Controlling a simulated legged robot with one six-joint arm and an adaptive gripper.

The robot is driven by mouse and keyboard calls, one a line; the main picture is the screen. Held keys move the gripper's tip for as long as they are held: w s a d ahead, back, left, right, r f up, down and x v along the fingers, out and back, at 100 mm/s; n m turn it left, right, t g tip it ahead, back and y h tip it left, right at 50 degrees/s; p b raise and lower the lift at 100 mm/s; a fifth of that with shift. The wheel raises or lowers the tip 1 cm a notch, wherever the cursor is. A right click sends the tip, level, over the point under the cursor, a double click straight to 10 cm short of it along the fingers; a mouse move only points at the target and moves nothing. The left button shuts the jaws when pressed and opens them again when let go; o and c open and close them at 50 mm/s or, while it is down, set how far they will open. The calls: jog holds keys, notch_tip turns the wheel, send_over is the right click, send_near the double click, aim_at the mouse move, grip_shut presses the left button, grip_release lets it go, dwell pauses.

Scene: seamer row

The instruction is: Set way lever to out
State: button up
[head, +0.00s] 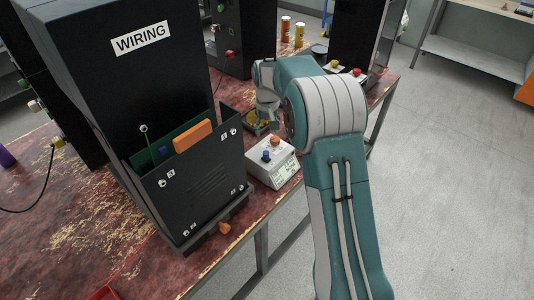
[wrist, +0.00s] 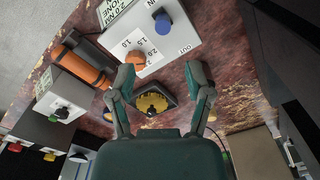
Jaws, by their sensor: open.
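A pale control box (head: 275,166) stands on the red worn bench beside the black WIRING cabinet. It has a blue knob (head: 266,156) and an orange knob (head: 275,141). The orange knob (wrist: 135,60) there sits by a numbered dial. Which part is the way lever I cannot tell for sure. My gripper (wrist: 160,76) is open and empty, its left fingertip overlapping the box's edge near the orange knob in view. In the head view my gripper (head: 268,106) hangs behind the box.
The black WIRING cabinet (head: 140,90) stands close left of the box. A dark tray with yellow contents (wrist: 153,104) lies below the fingers in the wrist view. An orange cylinder (wrist: 88,67) lies near the box. Other machines stand behind; the floor at right is clear.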

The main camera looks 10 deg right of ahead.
aim_at(266, 153)
notch_tip(266, 153, down, 11)
jog(key=shift+a+r, duration=0.15)
jog(key=shift+r, duration=0.05)
dwell(0.3)
